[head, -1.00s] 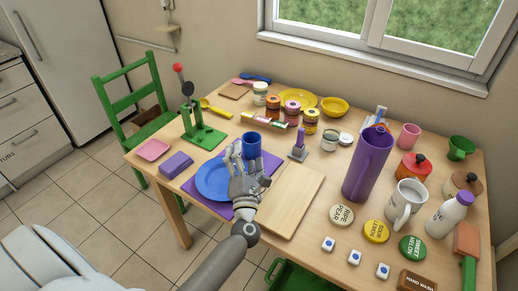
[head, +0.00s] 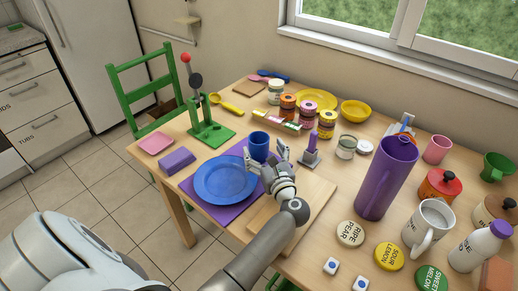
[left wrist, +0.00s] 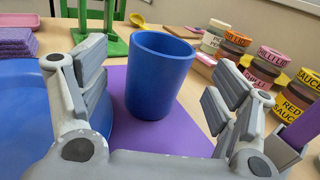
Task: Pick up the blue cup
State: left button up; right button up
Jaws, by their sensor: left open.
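The blue cup (head: 259,147) stands upright on the purple mat (head: 223,213), just behind the blue plate (head: 226,180). In the left wrist view the cup (left wrist: 157,75) stands between and beyond my open fingers, with the blue plate at the left. My left gripper (head: 266,160) is open and empty, on the near side of the cup, close to the plate's right edge. Its fingers point toward the cup, and I see no grip on it. My right gripper is not in view.
A wooden board (head: 312,202) lies under my left arm. A purple-handled stand (head: 310,153) is right of the cup, and a tall purple pitcher (head: 386,178) stands farther right. Several jars stand behind. A green stand (head: 212,135) is at the left.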

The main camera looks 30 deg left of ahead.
pick_arm(q)
jog(key=x, duration=0.4)
jog(key=shift+w+a, duration=0.15)
jog(key=shift+a, duration=0.05)
jog(key=shift+c, duration=0.3)
jog(key=c, duration=1)
